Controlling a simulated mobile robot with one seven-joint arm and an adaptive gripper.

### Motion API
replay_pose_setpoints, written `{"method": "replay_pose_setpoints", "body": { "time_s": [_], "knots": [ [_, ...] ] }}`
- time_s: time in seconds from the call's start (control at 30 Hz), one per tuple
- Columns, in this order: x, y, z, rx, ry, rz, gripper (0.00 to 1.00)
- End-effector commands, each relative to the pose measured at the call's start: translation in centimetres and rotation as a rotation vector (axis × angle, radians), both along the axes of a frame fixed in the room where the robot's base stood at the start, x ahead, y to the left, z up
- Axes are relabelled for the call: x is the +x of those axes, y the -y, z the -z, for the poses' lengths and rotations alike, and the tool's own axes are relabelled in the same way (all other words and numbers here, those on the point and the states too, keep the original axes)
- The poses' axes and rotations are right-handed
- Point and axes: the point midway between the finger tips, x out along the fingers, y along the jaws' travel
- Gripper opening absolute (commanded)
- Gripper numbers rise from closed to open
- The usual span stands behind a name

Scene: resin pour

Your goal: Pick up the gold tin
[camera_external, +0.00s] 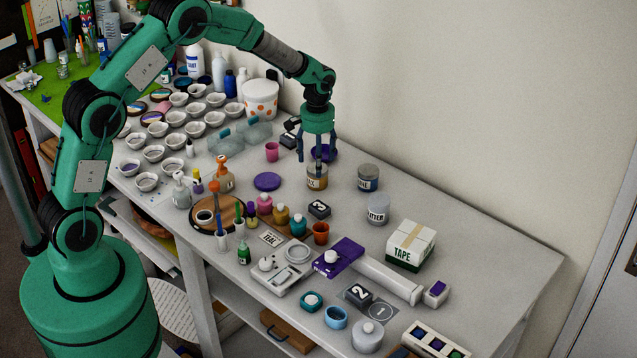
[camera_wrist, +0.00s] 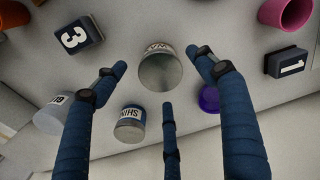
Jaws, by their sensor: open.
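The gold tin (camera_external: 317,182) stands upright on the table under my gripper (camera_external: 317,162) in the external view. It has a tan-gold body and a pale label, and a finger hides part of it. Gaps show between the side fingertips and the tin. I cannot tell how far down the fingertips reach beside it.
A blue-labelled tin (camera_external: 368,178) and a glitter tin (camera_external: 377,210) stand to the right. A purple item (camera_wrist: 210,98) lies close to the right finger. A block marked 3 (camera_wrist: 74,36) and a pink cup (camera_external: 272,152) are nearby. A TAPE box (camera_external: 410,246) stands further right.

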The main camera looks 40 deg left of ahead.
Motion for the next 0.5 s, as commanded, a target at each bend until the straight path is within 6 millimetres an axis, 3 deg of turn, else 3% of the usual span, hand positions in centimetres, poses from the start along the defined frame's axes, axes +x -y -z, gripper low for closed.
{"method": "replay_pose_setpoints", "body": {
  "time_s": [0.5],
  "knots": [
    [0.04,-0.01,0.84,0.000,0.001,0.000,0.71]
  ]
}}
